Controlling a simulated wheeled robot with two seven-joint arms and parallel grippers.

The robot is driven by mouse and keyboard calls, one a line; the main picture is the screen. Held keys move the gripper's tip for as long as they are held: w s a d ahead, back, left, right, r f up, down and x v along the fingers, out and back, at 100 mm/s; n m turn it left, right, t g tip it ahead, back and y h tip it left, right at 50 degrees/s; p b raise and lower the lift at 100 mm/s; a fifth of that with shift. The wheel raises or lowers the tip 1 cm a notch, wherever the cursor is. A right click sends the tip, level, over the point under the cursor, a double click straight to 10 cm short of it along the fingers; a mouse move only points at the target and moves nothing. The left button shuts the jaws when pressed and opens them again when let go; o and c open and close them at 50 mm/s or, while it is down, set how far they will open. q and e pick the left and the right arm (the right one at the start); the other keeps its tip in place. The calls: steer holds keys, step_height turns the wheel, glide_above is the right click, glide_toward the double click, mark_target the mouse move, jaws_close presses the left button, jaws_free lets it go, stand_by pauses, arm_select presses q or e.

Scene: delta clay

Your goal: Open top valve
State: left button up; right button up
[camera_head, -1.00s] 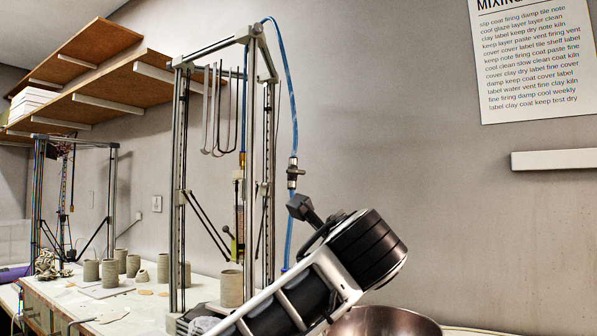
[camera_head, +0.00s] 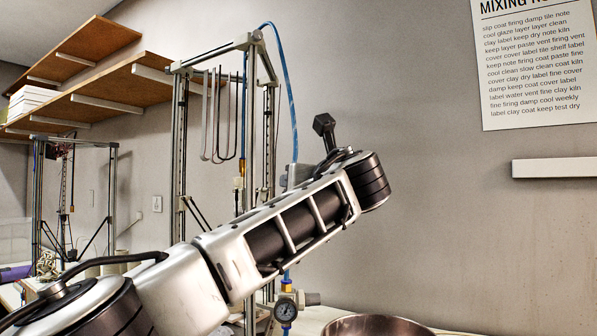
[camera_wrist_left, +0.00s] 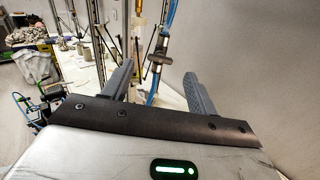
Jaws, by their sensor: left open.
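The top valve (camera_wrist_left: 158,59) is a small dark fitting with a crosswise handle on the blue hose (camera_wrist_left: 170,22). In the left wrist view it shows between and just beyond the fingertips of my left gripper (camera_wrist_left: 158,72). The gripper is open, one grey finger on each side, and I see no contact with the valve. In the head view the blue hose (camera_head: 289,80) comes down from the frame top, and my left arm hides the valve. My right gripper is in neither view.
A tall metal printer frame (camera_head: 179,140) stands left of the hose. A pressure gauge (camera_head: 285,309) with a fitting sits lower on the hose. A metal bowl (camera_head: 380,326) is at the bottom. Shelves (camera_head: 110,95) hang at upper left.

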arm_select(q)
steer(key=shift+p+x, duration=2)
steer(key=shift+x, duration=0.6)
steer(key=c, duration=1)
